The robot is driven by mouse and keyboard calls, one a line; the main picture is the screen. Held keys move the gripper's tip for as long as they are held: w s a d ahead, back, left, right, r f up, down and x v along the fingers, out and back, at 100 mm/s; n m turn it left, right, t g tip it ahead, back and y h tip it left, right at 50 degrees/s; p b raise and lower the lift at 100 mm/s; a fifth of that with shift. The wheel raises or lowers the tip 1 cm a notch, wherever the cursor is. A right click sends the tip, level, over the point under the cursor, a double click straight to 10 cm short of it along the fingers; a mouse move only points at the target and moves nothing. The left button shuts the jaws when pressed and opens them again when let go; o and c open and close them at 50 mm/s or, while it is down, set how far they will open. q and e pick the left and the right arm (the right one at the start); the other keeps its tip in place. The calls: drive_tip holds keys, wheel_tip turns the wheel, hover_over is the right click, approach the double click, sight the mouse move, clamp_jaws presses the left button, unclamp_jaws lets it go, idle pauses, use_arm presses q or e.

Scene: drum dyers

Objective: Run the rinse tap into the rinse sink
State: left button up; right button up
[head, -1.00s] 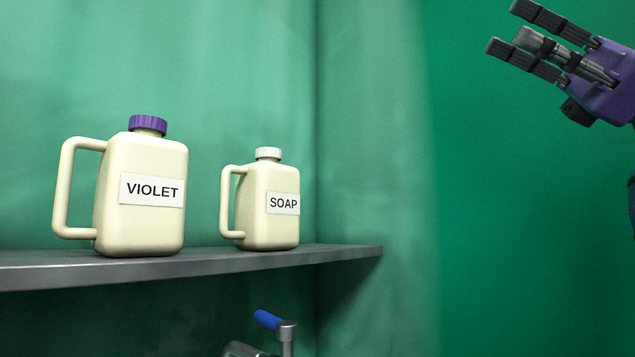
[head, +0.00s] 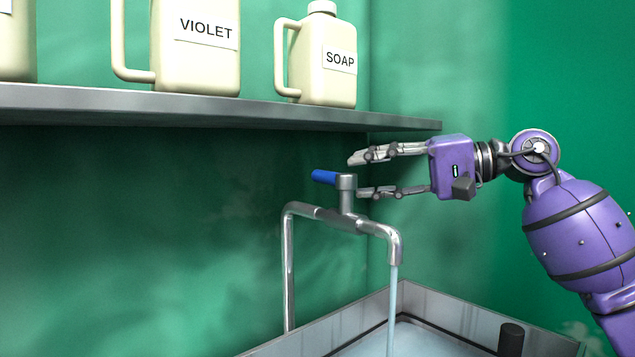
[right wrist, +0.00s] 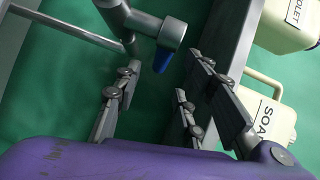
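The rinse tap (head: 345,212) is a chrome pipe with a blue lever handle (head: 324,177). Water (head: 392,305) runs from its spout down into the rinse sink (head: 460,311), a grey metal basin with water in it. My right gripper (head: 355,175) is open, its fingers pointing left beside the tap's valve stem. In the right wrist view the blue handle (right wrist: 168,58) lies beyond and between the spread fingers, with nothing gripped. I cannot tell whether a finger touches the tap. My left gripper is in neither view.
A metal shelf (head: 200,108) runs above the tap. On it stand a violet jug (head: 205,62), a soap jug (head: 328,82) and part of another jug (head: 15,45). A dark cylinder (head: 511,338) is at the sink's front right.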

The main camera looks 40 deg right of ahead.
sight(328, 178)
drive_tip(key=p+x, duration=0.1)
drive_tip(key=x, duration=0.6)
drive_tip(key=shift+w+a+r, duration=0.1)
drive_tip(key=shift+w+a, duration=0.05)
drive_tip(key=shift+a, duration=0.1)
clamp_jaws()
